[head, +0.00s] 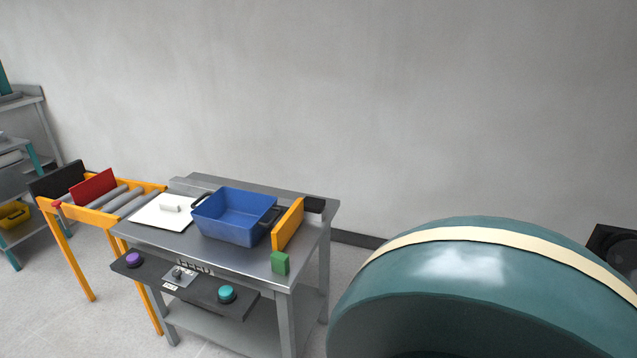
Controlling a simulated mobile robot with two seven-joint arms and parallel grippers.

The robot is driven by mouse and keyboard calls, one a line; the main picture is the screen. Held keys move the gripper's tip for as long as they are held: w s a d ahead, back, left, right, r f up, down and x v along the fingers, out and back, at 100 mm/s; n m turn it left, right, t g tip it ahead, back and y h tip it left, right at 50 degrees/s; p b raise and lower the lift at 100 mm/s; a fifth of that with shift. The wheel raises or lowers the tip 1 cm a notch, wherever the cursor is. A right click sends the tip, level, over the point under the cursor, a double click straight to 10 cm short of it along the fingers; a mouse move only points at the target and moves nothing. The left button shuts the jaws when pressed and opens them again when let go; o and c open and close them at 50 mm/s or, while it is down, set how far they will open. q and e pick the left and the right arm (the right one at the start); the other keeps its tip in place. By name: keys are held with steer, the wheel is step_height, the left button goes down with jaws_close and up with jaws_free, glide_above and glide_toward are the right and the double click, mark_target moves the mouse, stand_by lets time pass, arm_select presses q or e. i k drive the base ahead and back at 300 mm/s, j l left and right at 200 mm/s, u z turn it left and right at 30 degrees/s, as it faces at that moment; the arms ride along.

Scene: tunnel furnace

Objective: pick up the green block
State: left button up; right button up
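The green block (280,263) is a small upright block at the front right corner of the grey metal table (255,262). It stands just in front of a yellow-orange panel (288,224). The block is fully visible and nothing holds it. Neither of my grippers shows in the head view.
A front shelf holds a purple button (133,259) and a teal button (226,294). An orange roller stand (100,214) adjoins at left. A large teal rounded body (460,264) fills the lower right.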

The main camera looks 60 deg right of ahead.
mark_target(280, 261)
steer(key=z, duration=1.6)
